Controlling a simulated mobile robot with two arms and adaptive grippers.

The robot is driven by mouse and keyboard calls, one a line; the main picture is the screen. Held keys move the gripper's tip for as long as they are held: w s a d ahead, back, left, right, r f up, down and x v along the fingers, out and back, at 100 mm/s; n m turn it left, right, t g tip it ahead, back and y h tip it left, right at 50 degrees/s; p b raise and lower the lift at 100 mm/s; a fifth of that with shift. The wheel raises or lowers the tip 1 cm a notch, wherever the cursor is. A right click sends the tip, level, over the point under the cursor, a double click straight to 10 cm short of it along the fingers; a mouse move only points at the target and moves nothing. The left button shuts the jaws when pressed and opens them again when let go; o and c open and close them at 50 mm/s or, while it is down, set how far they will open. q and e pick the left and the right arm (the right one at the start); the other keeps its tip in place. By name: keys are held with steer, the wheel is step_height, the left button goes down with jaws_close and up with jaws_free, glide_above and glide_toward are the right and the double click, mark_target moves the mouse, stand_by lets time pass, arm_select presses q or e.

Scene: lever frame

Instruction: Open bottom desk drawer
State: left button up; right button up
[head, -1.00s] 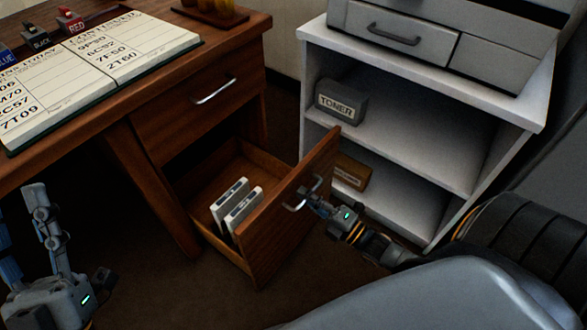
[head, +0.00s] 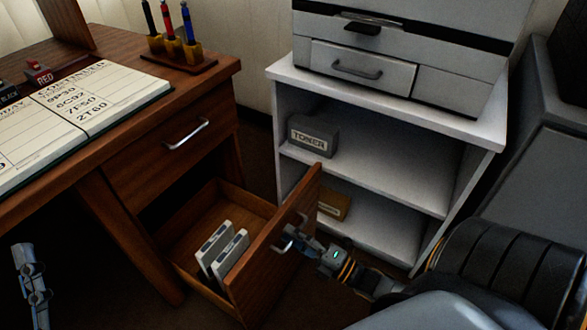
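The bottom desk drawer (head: 270,262) is pulled well out of the wooden desk, with two pale cartridge-like items (head: 222,248) standing inside. Its metal handle (head: 281,243) is on the outer face of the drawer front. My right gripper (head: 291,238) is at this handle, its fingers around or against it; whether they are closed on it is too small to tell. The top drawer (head: 165,150) is shut, with its own handle (head: 187,134). My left gripper (head: 32,275) is at the lower left edge, away from the drawer, only partly in view.
A white shelf unit (head: 395,110) stands right of the drawer, holding a toner box (head: 312,135), a brown box (head: 333,204) and a printer (head: 400,55) on top. An open logbook (head: 110,95) and a pen holder (head: 182,55) are on the desk. Dark floor lies below.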

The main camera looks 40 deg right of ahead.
steer(key=v, duration=1.2)
stand_by(0.5)
